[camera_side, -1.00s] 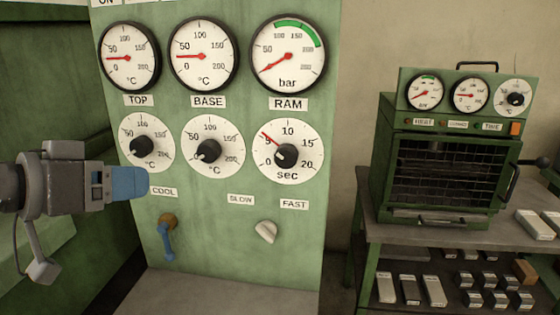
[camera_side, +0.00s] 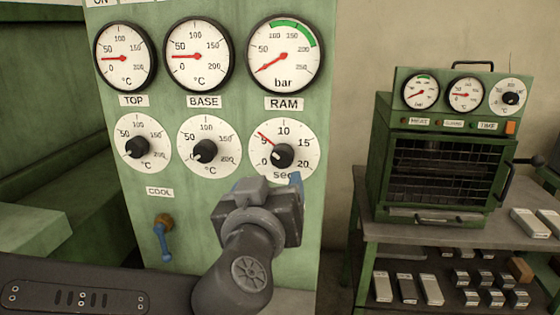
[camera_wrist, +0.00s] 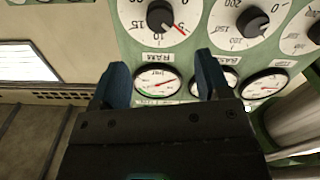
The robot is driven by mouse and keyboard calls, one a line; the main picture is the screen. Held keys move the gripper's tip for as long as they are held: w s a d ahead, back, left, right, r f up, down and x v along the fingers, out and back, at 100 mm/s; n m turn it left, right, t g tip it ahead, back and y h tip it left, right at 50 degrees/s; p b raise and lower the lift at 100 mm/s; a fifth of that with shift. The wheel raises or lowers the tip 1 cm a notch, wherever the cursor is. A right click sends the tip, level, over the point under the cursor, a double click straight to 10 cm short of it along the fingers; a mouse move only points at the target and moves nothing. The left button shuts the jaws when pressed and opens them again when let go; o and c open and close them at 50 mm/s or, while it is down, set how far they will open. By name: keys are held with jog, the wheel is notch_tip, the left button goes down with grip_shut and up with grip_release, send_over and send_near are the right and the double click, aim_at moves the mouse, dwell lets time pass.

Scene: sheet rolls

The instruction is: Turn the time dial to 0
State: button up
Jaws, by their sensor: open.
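The time dial (camera_side: 296,135) is the white round face marked "sec" on the green panel, with a black knob (camera_side: 282,155) at its centre. Its thin red pointer reaches up-left to about 5. A small pale mark on the knob faces lower left, near the 0. My gripper (camera_side: 296,181) is in front of the panel, just below the dial, and covers part of its lower edge. In the wrist view my gripper (camera_wrist: 160,75) has its blue fingers spread and empty. The dial (camera_wrist: 178,36) is upside down there, beyond the fingertips, with the knob (camera_wrist: 160,16) untouched.
Two °C dials (camera_side: 143,125) (camera_side: 210,125) sit left of the time dial, with gauges (camera_side: 284,40) above. A blue lever (camera_side: 162,240) is below left. The SLOW/FAST switch is hidden behind my arm. A green oven (camera_side: 445,165) stands on a bench at right.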

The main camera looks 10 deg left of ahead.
aim_at(280, 159)
jog(key=w, duration=0.9)
jog(key=shift+w, duration=0.35)
jog(key=c, duration=0.9)
jog(key=shift+c, duration=0.2)
jog(key=shift+n, duration=0.4)
jog(key=n, duration=0.5)
jog(key=shift+n, duration=0.3)
jog(key=n, duration=0.3)
jog(key=shift+a+n, duration=0.1)
jog(key=shift+n, duration=1.9)
